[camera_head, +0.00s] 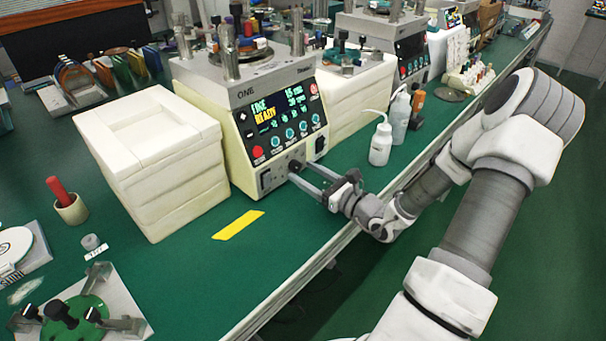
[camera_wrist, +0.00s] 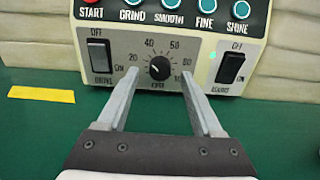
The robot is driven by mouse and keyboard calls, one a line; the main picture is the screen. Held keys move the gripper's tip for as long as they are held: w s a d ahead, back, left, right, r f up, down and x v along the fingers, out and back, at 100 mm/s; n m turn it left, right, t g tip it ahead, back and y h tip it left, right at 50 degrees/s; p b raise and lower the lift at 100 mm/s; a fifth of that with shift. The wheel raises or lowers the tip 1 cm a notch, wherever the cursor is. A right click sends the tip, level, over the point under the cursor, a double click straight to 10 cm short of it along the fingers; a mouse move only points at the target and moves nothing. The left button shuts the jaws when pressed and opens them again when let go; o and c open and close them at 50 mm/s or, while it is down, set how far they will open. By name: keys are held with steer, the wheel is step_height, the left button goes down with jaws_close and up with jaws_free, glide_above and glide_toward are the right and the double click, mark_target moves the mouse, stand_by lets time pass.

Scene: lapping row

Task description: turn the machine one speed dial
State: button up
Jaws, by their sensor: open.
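Machine one (camera_head: 265,125) is a cream and grey unit with "ONE" on its top edge and a lit display reading "FINE READY". Its speed dial (camera_wrist: 160,68) is a small black round knob on a grey plate with printed numbers around it; in the head view the dial (camera_head: 294,166) is small, low on the front. My gripper (camera_head: 295,172) is in front of the lower panel. In the wrist view my gripper (camera_wrist: 163,80) is open, one finger to the left of the dial and one to the right, with gaps on both sides. Whether the fingertips reach the dial's depth is unclear.
Black rocker switches sit left (camera_wrist: 99,56) and right (camera_wrist: 231,68) of the dial. White blocks (camera_head: 155,160) stand left of the machine. White bottles (camera_head: 381,144) stand to its right. Yellow tape (camera_head: 238,225) lies on the clear green bench in front.

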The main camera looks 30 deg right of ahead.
steer(key=shift+w+a, duration=0.2)
steer(key=shift+w, duration=0.5)
jaws_close()
